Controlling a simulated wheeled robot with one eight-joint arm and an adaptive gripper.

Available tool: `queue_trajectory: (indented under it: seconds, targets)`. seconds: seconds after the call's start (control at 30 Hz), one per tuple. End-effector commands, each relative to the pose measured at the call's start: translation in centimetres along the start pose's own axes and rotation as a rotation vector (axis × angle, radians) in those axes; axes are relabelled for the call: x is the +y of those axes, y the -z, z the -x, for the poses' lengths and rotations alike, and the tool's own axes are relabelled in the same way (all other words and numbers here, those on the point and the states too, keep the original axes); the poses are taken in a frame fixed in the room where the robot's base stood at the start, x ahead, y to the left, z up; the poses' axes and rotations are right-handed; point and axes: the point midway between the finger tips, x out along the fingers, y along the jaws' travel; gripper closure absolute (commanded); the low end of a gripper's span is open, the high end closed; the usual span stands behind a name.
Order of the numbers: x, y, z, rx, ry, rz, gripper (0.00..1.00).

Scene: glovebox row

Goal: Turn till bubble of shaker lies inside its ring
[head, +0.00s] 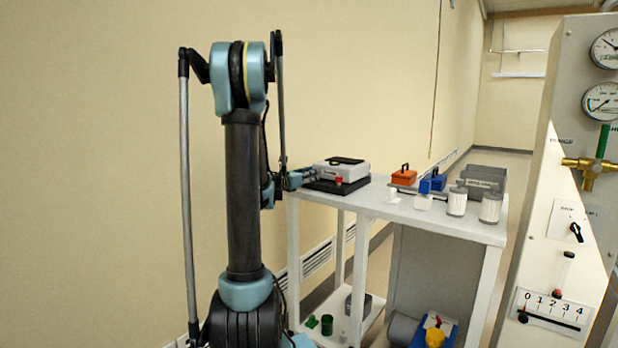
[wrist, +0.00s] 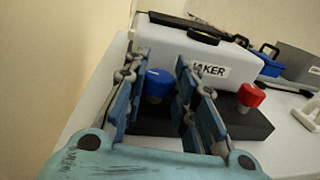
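The shaker (wrist: 190,62) is a white box with a dark top and a partly hidden label ending in "AKER". It stands on a dark base (wrist: 250,124) and also shows in the head view (head: 347,172). A blue knob (wrist: 158,84) and a red knob (wrist: 251,95) are on its near side. My gripper (wrist: 158,88) is open, its fingers on either side of the blue knob in the picture; I cannot tell whether they touch it. In the head view my gripper (head: 303,178) is at the shaker's left.
The shaker is near the left end of a white table (head: 385,212). To its right are an orange case (head: 403,177), blue items (head: 433,184), white canisters (head: 457,202) and a grey bin (head: 485,178). A gauge panel (head: 575,200) stands at far right.

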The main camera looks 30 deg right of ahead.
Motion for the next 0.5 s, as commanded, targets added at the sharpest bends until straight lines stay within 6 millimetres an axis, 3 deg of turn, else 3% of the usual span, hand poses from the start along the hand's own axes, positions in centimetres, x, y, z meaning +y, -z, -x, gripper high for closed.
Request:
queue_trajectory:
  seconds: [0.27, 0.5]
  targets:
    - [0.29, -0.03, -0.05, 0.0, 0.024, 0.0, 0.99]
    - [0.72, -0.08, -0.14, -0.001, 0.158, 0.0, 0.99]
